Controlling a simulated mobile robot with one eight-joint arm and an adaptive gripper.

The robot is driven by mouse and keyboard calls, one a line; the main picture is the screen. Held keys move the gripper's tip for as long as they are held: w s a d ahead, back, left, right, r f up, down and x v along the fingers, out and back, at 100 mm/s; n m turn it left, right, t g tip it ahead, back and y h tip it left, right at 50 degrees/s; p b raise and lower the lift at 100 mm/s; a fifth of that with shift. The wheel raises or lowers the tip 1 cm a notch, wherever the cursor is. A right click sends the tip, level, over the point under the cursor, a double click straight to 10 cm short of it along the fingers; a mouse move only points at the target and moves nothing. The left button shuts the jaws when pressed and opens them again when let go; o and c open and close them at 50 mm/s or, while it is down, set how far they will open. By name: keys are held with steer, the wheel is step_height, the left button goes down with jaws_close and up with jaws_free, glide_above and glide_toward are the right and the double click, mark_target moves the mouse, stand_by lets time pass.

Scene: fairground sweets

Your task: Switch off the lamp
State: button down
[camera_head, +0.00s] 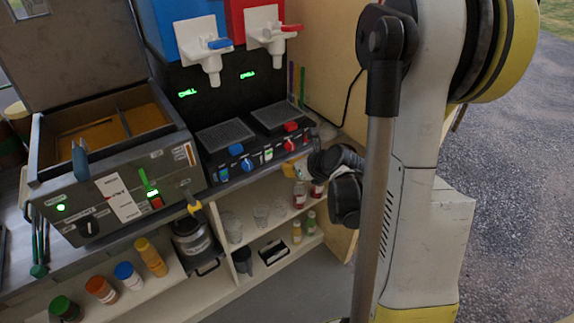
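I cannot pick out a lamp for certain. A grey counter machine (125,192) with a raised lid stands at the left; its front has a lit green light (60,208), a black knob (88,228) and a red switch (157,203) below a small green display. The drinks machine (240,110) beside it shows green lettering, with blue and red knobs on its lower front. Dark rounded parts (343,180) left of the grey pole may be my gripper. They are partly hidden, and their fingers cannot be made out. They appear apart from the machine controls.
Blue and red tanks with white taps (212,62) top the drinks machine. Several capped bottles (130,275) stand on the front ledge. A shelf (225,240) below holds glasses and small bottles. My white and yellow arm covers the right-centre; gravel ground (520,180) lies open beyond.

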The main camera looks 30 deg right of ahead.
mark_target(268, 158)
steer(key=shift+w+a+f+b, duration=0.1)
steer(key=shift+w+f+b, duration=0.55)
steer(key=shift+w, duration=1)
steer(key=shift+w+a+f+b, duration=0.1)
steer(key=shift+w+f+b, duration=0.5)
steer(key=shift+w, duration=1)
steer(key=shift+w+f+b, duration=0.45)
steer(key=shift+w+f, duration=0.35)
steer(key=shift+w, duration=0.85)
steer(key=shift+d, duration=0.1)
